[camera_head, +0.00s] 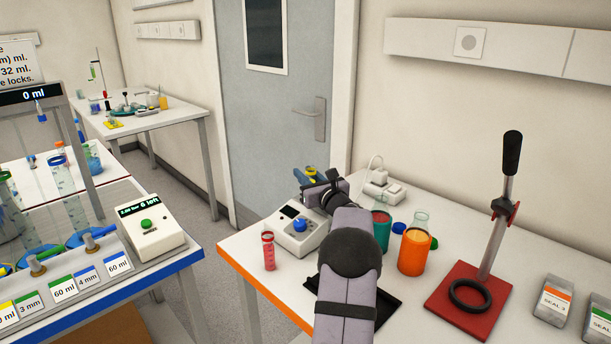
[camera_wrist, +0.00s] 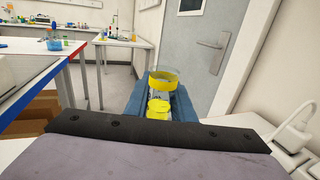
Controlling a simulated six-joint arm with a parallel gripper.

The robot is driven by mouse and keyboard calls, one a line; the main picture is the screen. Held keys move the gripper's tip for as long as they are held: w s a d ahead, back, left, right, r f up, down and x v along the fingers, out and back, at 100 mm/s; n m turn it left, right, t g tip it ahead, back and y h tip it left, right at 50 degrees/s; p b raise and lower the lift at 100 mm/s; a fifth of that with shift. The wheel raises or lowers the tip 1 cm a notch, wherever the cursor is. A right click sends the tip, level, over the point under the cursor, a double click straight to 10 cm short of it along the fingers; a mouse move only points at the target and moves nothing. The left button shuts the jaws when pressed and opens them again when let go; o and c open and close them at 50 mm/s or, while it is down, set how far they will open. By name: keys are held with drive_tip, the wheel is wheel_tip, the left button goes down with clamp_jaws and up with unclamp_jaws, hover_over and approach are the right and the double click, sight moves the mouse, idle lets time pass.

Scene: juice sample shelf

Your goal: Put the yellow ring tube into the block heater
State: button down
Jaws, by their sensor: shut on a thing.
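The yellow ring tube (camera_wrist: 163,77) is clear with a yellow band near its top. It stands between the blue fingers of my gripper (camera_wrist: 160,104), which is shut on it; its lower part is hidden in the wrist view. In the head view my gripper (camera_head: 312,178) is at the back left of the right table, above and behind a white device with a display and blue knob (camera_head: 299,232). This device appears to be the block heater. My arm hides its right side and I cannot see any holes in it.
A red tube (camera_head: 268,252) stands at the device's left. A teal bottle (camera_head: 381,228) and an orange bottle (camera_head: 413,255) stand to the right, near a red-based lever press (camera_head: 468,305). A white power strip (camera_head: 384,190) lies behind. A gap separates the two near tables.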

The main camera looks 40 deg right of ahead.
drive_tip(key=shift+f+b, duration=0.25)
drive_tip(key=shift+b, duration=0.4)
idle(0.7)
drive_tip(key=shift+f+b, duration=0.65)
drive_tip(key=shift+f, duration=0.05)
drive_tip(key=shift+f, duration=0.25)
drive_tip(key=shift+r, duration=0.15)
drive_tip(key=shift+r+p, duration=0.8)
drive_tip(key=shift+r, duration=1.1)
drive_tip(key=shift+b, duration=0.55)
drive_tip(key=shift+f+b, duration=1.85)
drive_tip(key=shift+b, duration=0.05)
idle(0.9)
drive_tip(key=shift+r, duration=0.2)
